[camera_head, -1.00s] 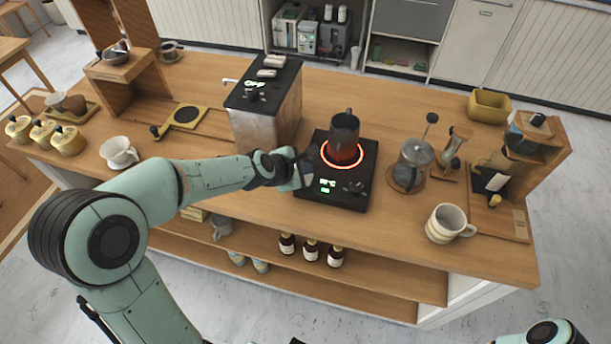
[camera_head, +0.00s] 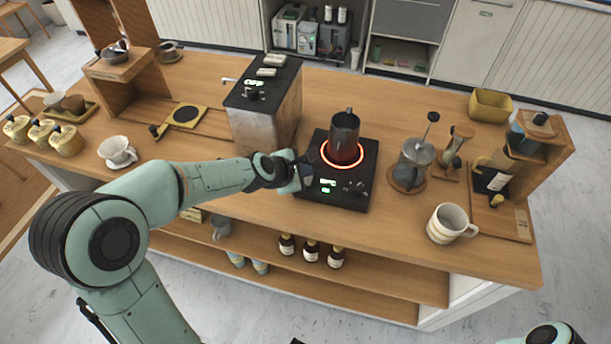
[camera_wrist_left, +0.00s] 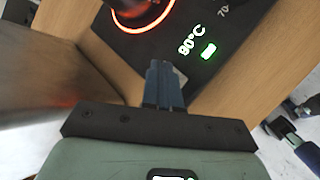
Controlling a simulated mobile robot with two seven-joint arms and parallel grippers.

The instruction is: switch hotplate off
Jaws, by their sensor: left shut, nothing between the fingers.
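The hotplate (camera_head: 345,196) is a black square unit on the wooden counter, with a glowing orange-red ring. A dark pot (camera_head: 344,132) stands on the ring. The hotplate's front panel shows a lit green display and a small green light. My left gripper (camera_head: 303,174) is at the hotplate's front left edge. In the left wrist view its fingers (camera_wrist_left: 164,80) are together and empty, beside the panel; contact cannot be told. Only a bit of my right arm shows, at bottom right.
A metal boiler (camera_head: 262,120) stands left of the hotplate. A French press (camera_head: 412,162) and a striped mug (camera_head: 449,224) are to its right. A dripper stand (camera_head: 522,170) is at the counter's right end. The counter's front edge runs just below the hotplate.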

